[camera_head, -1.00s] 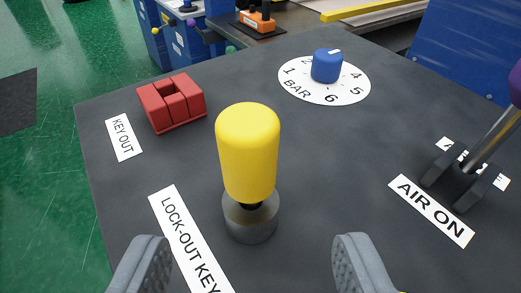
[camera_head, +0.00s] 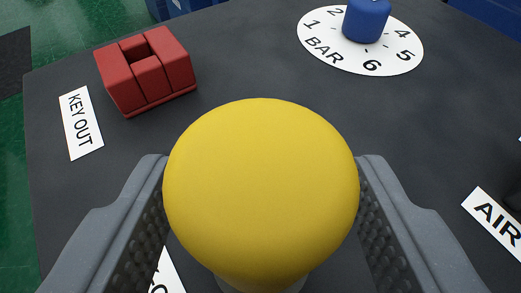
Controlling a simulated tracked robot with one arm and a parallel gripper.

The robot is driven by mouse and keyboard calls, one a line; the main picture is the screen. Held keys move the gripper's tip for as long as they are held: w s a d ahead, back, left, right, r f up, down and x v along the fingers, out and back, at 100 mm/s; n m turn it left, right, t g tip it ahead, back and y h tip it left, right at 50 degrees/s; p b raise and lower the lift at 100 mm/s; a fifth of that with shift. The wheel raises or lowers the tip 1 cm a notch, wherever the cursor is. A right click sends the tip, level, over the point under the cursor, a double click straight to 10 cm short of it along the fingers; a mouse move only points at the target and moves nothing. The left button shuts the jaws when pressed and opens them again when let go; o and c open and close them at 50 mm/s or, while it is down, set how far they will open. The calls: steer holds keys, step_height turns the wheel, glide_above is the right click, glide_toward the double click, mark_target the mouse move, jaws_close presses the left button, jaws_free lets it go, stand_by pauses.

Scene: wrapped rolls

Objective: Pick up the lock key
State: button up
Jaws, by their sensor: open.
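The lock key's rounded yellow handle (camera_head: 261,190) fills the middle of the view, seen from above and close up. My gripper (camera_head: 261,170) is open, with one grey finger on each side of the handle. The fingertips reach beside the handle, and whether they touch it cannot be told. The key's lower part and most of its round metal seat are hidden beneath the handle. The lock-out label is mostly hidden behind the handle and left finger.
On the dark panel (camera_head: 235,75), a red slotted block (camera_head: 147,72) stands at the upper left beside the "KEY OUT" label (camera_head: 81,122). A blue knob (camera_head: 366,18) on a white dial (camera_head: 335,52) is at the upper right. The "AIR ON" label (camera_head: 494,222) lies at the right edge.

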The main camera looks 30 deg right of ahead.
steer(key=shift+x, duration=1.2)
steer(key=c, duration=1.1)
steer(key=shift+o, duration=0.2)
